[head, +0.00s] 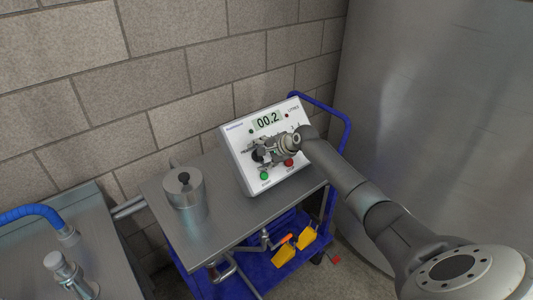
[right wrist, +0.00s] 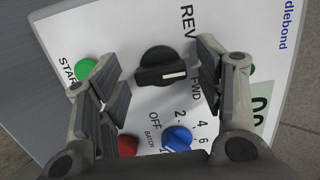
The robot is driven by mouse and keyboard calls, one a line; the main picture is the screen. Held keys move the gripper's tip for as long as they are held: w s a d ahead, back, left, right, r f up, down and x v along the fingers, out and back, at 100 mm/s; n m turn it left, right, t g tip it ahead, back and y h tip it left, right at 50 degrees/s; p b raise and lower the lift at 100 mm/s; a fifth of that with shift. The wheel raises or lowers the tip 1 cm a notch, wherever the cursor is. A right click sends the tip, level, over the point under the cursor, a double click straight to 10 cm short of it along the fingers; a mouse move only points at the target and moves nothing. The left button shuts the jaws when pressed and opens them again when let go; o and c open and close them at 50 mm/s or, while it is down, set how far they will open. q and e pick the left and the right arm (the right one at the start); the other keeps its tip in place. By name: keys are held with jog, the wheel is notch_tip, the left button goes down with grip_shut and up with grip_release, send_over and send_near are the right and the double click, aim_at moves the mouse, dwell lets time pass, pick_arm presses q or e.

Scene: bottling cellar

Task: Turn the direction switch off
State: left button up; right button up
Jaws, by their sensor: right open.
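The direction switch is a black knob (right wrist: 158,68) with a white pointer line, on a white sloped control box (head: 237,152). In the right wrist view its pointer lies toward the right, on the side of the REV and FWD lettering; the exact setting is hard to tell. My right gripper (head: 264,152) is at the panel, its fingers hiding the switch in the head view. In the right wrist view the open right gripper (right wrist: 160,82) has one finger on each side of the knob, with visible gaps. My left gripper is out of view.
The box also has a green start button (right wrist: 86,68), a red button (right wrist: 127,146), a blue batch knob (right wrist: 177,138) and a display (head: 267,121) reading 00.2. A metal pot (head: 184,200) stands left on the steel-topped blue cart (head: 226,224). A block wall is behind.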

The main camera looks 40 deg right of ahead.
jog(key=v, duration=1.1)
jog(key=shift+s+r, duration=0.25)
jog(key=shift+s, duration=0.05)
